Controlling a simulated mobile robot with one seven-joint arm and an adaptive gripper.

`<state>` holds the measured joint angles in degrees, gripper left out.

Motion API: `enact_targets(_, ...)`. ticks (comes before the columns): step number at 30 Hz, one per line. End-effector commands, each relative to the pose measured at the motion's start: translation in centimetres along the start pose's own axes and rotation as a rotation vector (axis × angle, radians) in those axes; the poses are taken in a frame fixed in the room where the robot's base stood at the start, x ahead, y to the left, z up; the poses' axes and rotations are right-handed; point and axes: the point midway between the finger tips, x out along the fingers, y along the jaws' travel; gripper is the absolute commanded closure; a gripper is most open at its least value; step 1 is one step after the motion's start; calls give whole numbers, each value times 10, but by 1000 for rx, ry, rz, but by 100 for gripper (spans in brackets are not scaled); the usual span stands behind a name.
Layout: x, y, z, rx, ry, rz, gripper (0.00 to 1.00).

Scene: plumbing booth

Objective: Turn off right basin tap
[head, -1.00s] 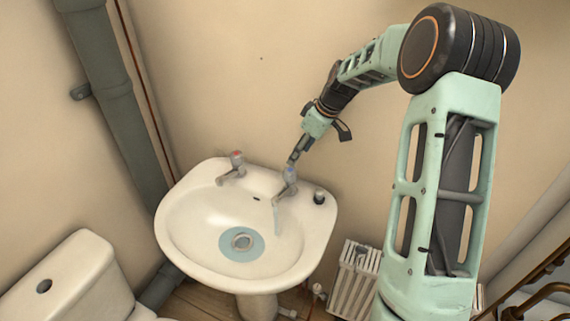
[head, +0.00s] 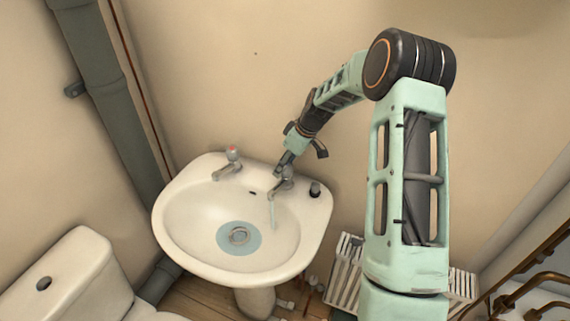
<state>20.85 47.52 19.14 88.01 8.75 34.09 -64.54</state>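The right basin tap (head: 283,183) stands on the back rim of the white basin (head: 180,240). A thin stream of water (head: 272,212) runs from its spout. A little water lies around the drain (head: 239,235). My gripper (head: 282,166) reaches down from the upper right, with its dark fingertips at the top of the right tap. The fingers hide most of the tap's handle. I cannot tell whether they touch or clasp it. The left tap (head: 230,165), with a red top, stands to the left on the same rim and shows no flow.
A small dark-topped object (head: 315,189) sits on the rim right of the tap. A toilet cistern (head: 70,275) is at lower left. A grey pipe (head: 115,110) runs down the left wall. A white radiator (head: 345,270) and brown pipes (head: 540,275) are at lower right.

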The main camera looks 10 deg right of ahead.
Motion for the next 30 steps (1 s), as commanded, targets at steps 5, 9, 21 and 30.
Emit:
enact_targets(5,0,0,0,0,0,0,73)
enact_targets(9,0,0,0,0,0,0,89)
enact_targets(21,1,0,1,66,-1,28,90)
enact_targets(30,3,0,1,272,-1,115,90)
